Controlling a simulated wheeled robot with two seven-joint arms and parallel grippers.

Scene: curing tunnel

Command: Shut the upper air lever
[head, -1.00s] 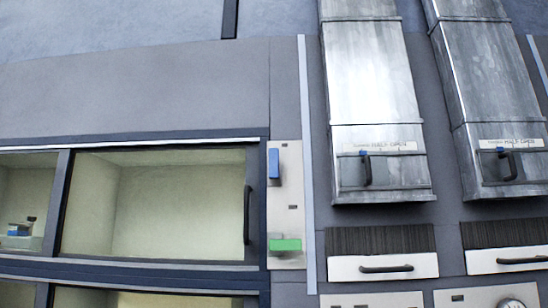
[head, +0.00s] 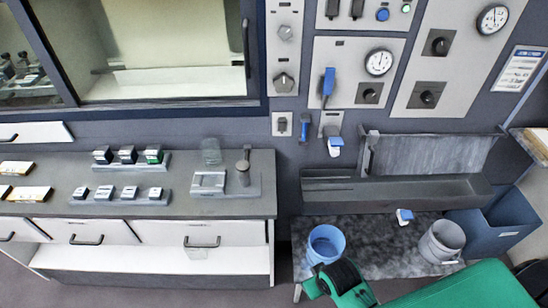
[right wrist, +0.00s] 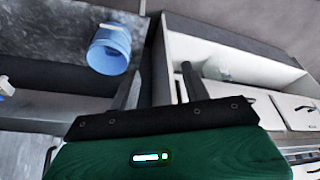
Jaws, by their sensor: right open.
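A large blue-handled lever (head: 328,84) stands upright on the grey panel left of a round gauge. Below it, a smaller blue lever (head: 305,126) is on the wall, beside a blue-and-white fitting (head: 335,145). I cannot tell from labels which is the upper air lever. My right gripper (head: 338,280), on a green arm, is low at the bottom of the head view, well below these levers and apart from them. In the right wrist view its two dark fingers (right wrist: 161,85) are spread with nothing between them. My left gripper is out of view.
A grey trough (head: 390,192) juts from the wall below the panel. A counter (head: 235,208) with small blocks is at left.

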